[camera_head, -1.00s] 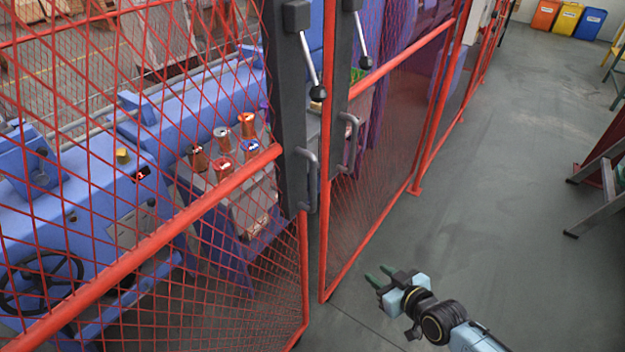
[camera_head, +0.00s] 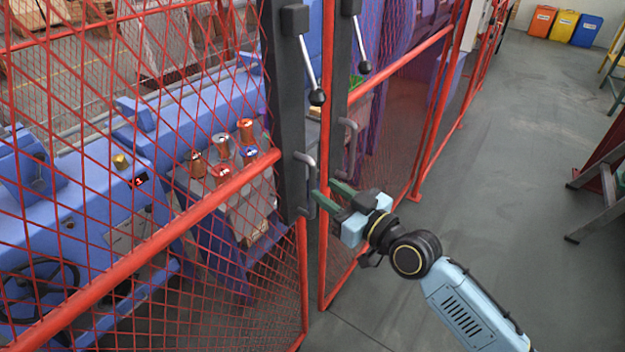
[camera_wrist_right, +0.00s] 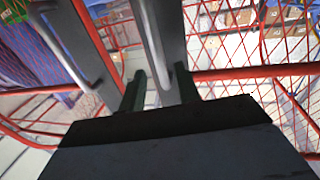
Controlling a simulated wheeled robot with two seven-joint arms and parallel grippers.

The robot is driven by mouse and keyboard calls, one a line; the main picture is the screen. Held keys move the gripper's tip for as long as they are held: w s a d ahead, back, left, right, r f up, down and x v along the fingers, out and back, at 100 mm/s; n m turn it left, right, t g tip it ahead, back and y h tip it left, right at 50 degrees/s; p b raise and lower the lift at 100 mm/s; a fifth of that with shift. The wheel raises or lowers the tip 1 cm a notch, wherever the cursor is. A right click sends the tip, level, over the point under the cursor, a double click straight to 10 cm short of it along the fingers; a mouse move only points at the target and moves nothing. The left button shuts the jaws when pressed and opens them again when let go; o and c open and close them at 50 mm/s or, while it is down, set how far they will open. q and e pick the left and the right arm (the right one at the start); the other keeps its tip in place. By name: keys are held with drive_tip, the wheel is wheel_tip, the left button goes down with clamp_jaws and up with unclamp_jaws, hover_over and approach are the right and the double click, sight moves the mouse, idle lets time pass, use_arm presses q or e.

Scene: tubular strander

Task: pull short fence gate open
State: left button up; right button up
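Two red mesh gate panels meet at dark upright posts. The left panel (camera_head: 150,262) has a grey pull handle (camera_head: 308,188) on its post and a black-knobbed lever above. The right panel (camera_head: 395,72) has a similar handle (camera_head: 349,140) and lever. I cannot tell which panel is the short gate. My right gripper (camera_head: 322,194) is open, its green fingertips close to the left panel's handle. In the right wrist view, a grey handle bar (camera_wrist_right: 153,45) runs down between the open fingers (camera_wrist_right: 160,88); contact is not clear. My left gripper is not in view.
Behind the mesh stand a blue machine (camera_head: 90,215) and several copper-coloured spools. Grey floor (camera_head: 510,130) is open to the right. A step ladder (camera_head: 600,190) stands at the right edge, and coloured bins (camera_head: 565,24) stand at the back.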

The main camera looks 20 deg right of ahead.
sight(315, 183)
drive_tip(key=x, duration=0.5)
drive_tip(key=shift+w, duration=0.2)
clamp_jaws()
